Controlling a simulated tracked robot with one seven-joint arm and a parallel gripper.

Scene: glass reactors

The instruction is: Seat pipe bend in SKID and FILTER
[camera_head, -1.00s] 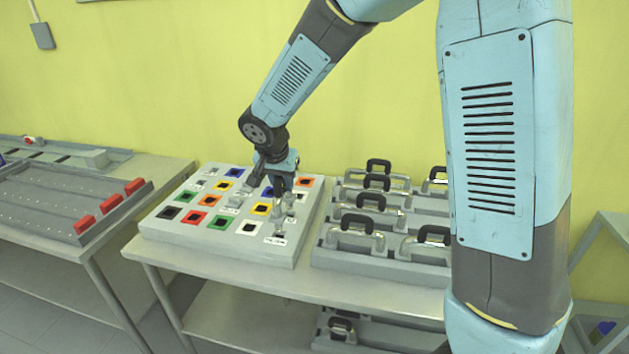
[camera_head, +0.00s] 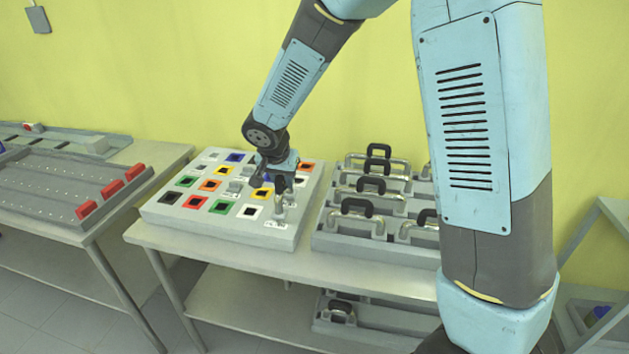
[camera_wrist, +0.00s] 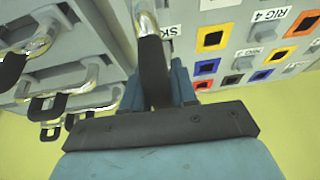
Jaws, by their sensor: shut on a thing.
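The pipe bend, a bent metal pipe with a black grip, is in my gripper (camera_head: 279,182). In the wrist view its black grip (camera_wrist: 153,72) sits between my fingers and a metal leg (camera_wrist: 146,18) runs to the top edge. In the head view its metal legs (camera_head: 280,208) point down at the front right corner of the grey socket board (camera_head: 185,229). A label partly hidden by the pipe reads "SK" (camera_wrist: 168,32) in the wrist view. I cannot read a FILTER label, nor tell whether the leg ends are inside sockets.
The board carries several coloured square sockets and a "RIG 4" label (camera_wrist: 270,15). A grey rack (camera_head: 335,243) with several similar black-gripped pipes stands just right of the board. A grey bench with red blocks (camera_head: 112,189) is at the left. A yellow wall is behind.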

